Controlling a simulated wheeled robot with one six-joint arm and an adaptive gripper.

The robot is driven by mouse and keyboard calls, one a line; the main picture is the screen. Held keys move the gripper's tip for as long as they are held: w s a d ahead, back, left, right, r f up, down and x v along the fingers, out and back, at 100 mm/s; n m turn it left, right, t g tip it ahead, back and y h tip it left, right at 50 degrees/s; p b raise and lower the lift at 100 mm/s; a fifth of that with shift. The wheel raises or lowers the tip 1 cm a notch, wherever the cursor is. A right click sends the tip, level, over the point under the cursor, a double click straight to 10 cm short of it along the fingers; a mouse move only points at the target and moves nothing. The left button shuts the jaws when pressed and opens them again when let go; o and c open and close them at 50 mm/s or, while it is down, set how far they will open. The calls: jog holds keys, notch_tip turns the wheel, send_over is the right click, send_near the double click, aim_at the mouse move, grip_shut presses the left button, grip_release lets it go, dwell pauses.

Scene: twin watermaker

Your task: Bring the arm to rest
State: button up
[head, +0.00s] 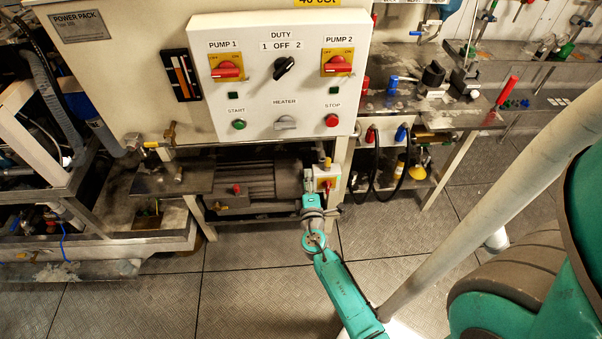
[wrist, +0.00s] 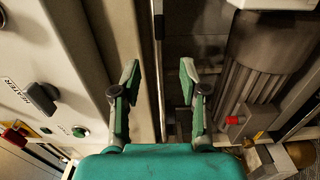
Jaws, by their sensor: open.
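My arm (head: 345,290) reaches from the bottom of the head view up toward the pump motor under the control panel. My gripper (head: 318,205) is at its far end, small and partly hard to make out in front of the bench leg. In the wrist view my gripper (wrist: 160,82) is open, its two green fingers apart with nothing held between them. Behind the gap are a pale upright edge and a dark recess. The grey motor (wrist: 255,75) lies to the right of the fingers, and the white control panel (wrist: 40,55) to the left.
The control panel (head: 280,80) has red pump switches, a black duty knob and buttons. A tool bench (head: 440,120) with hanging hoses stands at right. The tiled floor (head: 250,290) is clear in front.

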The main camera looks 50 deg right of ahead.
jog(key=s+a+f+m+t+y, duration=0.1)
jog(key=s+a+y, duration=0.4)
jog(key=s+a, duration=0.5)
jog(key=s+a+f+m+t+y, duration=0.15)
jog(key=s+a+y, duration=0.35)
jog(key=a, duration=0.9)
jog(key=s+a+r+m+y, duration=0.1)
jog(key=s+a+r, duration=0.3)
jog(key=s+r, duration=0.4)
jog(key=s+a+r+m+y, duration=0.2)
jog(key=s+a+r+m, duration=0.2)
jog(key=s+r, duration=0.3)
jog(key=shift+s+a+r+y, duration=0.3)
jog(key=shift+s+a+r, duration=0.1)
jog(key=shift+r, duration=0.4)
jog(key=shift+m+t, duration=0.25)
